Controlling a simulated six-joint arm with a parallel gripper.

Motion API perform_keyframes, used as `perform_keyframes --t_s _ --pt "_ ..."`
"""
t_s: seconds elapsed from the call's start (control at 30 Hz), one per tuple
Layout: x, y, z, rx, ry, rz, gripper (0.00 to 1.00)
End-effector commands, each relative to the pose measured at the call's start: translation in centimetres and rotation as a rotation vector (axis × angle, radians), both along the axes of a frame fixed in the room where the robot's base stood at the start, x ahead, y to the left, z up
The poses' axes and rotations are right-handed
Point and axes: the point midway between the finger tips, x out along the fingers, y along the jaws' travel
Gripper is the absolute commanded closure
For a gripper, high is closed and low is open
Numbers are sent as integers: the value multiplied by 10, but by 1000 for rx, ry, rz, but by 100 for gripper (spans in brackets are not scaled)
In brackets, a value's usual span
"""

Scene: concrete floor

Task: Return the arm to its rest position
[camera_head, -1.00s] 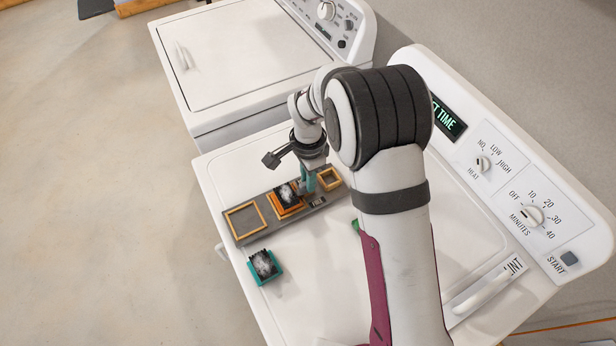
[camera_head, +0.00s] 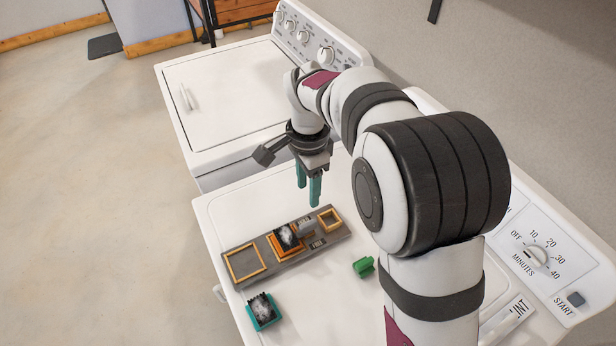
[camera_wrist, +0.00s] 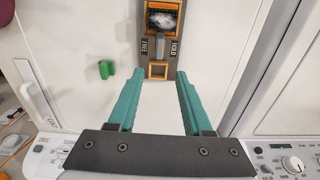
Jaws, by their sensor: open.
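My gripper (camera_head: 308,188) hangs above the far edge of the white appliance top (camera_head: 330,290), its two teal fingers pointing down. In the wrist view the fingers of my gripper (camera_wrist: 160,100) are apart with nothing between them. A long grey fixture (camera_head: 262,277) with orange frames lies on the appliance top below the gripper, and the fingers are clear of it. A dark block with a pale pattern (camera_head: 287,236) sits in its middle orange frame. A small lever (camera_head: 306,226) stands beside that block, between FREE and HOLD labels in the wrist view.
A teal block with a dark patterned top (camera_head: 262,310) and a green piece (camera_head: 363,266) lie loose on the appliance top. A control panel with a dial (camera_head: 536,254) rises at right. A second white appliance (camera_head: 235,85) stands behind. Concrete floor is open at left.

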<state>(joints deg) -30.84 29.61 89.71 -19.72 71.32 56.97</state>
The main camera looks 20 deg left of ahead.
Motion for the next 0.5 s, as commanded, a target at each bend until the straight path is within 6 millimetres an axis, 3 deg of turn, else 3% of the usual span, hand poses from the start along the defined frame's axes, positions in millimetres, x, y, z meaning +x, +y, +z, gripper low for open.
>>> perform_keyframes --t_s 0.1,0.2,0.5 --pt "0 0 21 1 -2 0 50" --pt "0 0 30 1 -1 0 50" --pt "0 0 31 -1 1 -1 50"
